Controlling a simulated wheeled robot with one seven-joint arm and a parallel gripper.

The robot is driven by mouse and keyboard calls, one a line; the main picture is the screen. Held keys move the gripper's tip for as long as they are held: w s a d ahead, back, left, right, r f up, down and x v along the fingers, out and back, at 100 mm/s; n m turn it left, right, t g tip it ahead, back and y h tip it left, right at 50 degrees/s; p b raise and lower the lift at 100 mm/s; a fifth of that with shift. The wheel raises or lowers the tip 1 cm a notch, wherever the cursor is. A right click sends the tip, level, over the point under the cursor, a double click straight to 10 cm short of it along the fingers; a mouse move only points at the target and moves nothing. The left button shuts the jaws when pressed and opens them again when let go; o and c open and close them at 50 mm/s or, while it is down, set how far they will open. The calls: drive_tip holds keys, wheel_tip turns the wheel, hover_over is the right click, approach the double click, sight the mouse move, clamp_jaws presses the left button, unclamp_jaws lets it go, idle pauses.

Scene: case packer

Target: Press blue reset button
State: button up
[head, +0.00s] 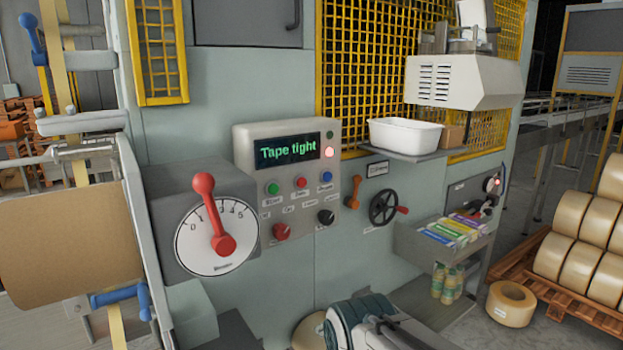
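The blue button (326,177) is a small round cap on the light grey control panel (242,147), at the right end of a row of three. A red button (300,182) and a green button (272,188) sit to its left. Small labels under the buttons are too blurred to read. The panel's display (286,150) reads "Tape tight" in green. Part of my arm appears to show at the bottom centre, below the panel. I cannot make out my gripper's fingers.
A tension dial (200,256) with a red lever stands left of the panel. A red knob (281,232) and a black knob (326,217) sit below the buttons. An orange handle (353,192) and a handwheel (383,208) are to the right. Space before the panel looks clear.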

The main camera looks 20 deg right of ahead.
clamp_jaws()
idle(1.5)
